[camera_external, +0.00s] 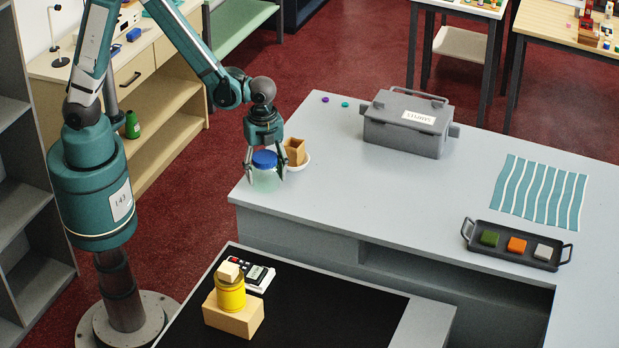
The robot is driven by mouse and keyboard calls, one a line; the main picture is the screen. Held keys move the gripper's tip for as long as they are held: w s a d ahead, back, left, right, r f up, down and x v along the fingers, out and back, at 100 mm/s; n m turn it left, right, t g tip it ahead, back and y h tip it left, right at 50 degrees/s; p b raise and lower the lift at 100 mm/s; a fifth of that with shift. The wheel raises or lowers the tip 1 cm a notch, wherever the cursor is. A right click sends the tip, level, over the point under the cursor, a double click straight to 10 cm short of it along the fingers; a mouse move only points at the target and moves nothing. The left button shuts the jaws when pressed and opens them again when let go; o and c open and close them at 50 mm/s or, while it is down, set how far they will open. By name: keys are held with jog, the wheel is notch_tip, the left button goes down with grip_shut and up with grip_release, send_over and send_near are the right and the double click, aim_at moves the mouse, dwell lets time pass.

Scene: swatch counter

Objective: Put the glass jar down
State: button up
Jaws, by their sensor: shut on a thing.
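The glass jar (266,179) has a clear body and a blue lid. My gripper (265,172) is shut on it, with one finger on either side. The jar is upright at the left end of the grey counter (400,190). I cannot tell whether its base touches the counter or hangs just above it. The gripper points down from above, and its fingers cover part of the jar's sides.
A white bowl (304,161) with a tan block (295,151) stands close behind the jar on the right. A grey lidded box (405,128), a striped cloth (540,192) and a black tray (480,243) with coloured blocks are farther right. The counter's middle is clear.

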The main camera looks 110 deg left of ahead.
aim_at(264, 157)
jog(key=shift+f, duration=0.45)
jog(key=shift+f, duration=0.1)
jog(key=o, duration=1.1)
jog(key=shift+r, duration=6.15)
jog(key=shift+s+d+r, duration=0.1)
